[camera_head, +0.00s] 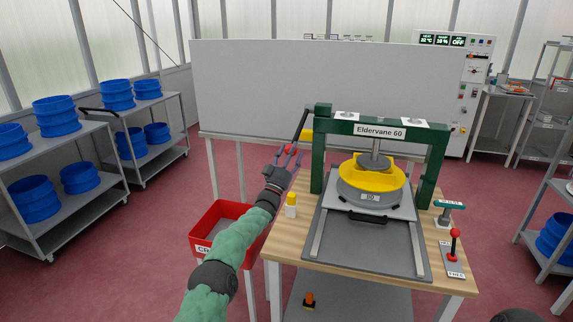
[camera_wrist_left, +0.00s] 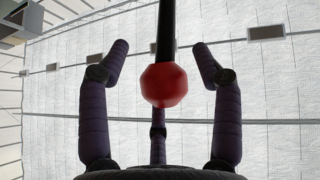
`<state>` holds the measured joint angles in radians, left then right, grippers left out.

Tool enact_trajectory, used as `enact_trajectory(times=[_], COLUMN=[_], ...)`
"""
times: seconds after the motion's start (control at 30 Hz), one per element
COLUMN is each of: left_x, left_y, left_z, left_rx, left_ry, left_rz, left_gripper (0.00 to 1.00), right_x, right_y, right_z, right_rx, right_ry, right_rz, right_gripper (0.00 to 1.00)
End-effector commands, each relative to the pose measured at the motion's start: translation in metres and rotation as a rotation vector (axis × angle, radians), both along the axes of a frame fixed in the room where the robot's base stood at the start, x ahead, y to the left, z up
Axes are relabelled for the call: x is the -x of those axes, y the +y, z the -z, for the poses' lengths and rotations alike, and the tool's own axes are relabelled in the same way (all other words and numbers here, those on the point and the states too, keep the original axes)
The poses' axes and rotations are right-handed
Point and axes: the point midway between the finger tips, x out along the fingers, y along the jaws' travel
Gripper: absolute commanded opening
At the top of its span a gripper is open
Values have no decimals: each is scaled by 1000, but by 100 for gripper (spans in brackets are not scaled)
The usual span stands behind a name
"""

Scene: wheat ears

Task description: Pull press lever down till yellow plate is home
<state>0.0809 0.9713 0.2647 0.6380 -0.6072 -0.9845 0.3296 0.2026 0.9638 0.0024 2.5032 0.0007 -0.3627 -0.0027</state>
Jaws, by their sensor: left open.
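The green press (camera_head: 325,178) labelled Eldervane 60 stands on the wooden table. Its black lever (camera_head: 301,125) slopes down to the left from the frame top and ends in a red knob (camera_head: 288,149). The yellow plate (camera_head: 373,172) sits on a grey round block under the press's ram (camera_head: 375,155). My left gripper (camera_head: 286,159) is open at the lever's lower end. In the left wrist view the red knob (camera_wrist_left: 164,85) is between the spread fingers, with visible gaps on both sides.
A yellow-capped bottle (camera_head: 291,206) stands on the table's left edge, close to my left arm. A red crate (camera_head: 209,228) is left of the table. A small red-knobbed lever (camera_head: 454,246) and a green-topped handle (camera_head: 447,212) stand at the table's right.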

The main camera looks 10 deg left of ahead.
Motion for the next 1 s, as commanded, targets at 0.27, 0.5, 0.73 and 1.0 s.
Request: enact_trajectory(times=[0.27, 0.5, 0.73, 1.0], left_x=[21, 52, 79, 90], left_y=[7, 16, 23, 25], left_z=[16, 41, 63, 72], left_rx=[0, 1, 0, 0], left_ry=[2, 2, 3, 2], left_rz=[-1, -2, -1, 1], left_gripper=[65, 65, 65, 65], right_x=[0, 0, 0, 0], right_y=[0, 0, 0, 0], right_z=[0, 0, 0, 0], right_rx=[0, 0, 0, 0], right_ry=[0, 0, 0, 0], right_rz=[0, 0, 0, 0], right_gripper=[65, 65, 65, 65])
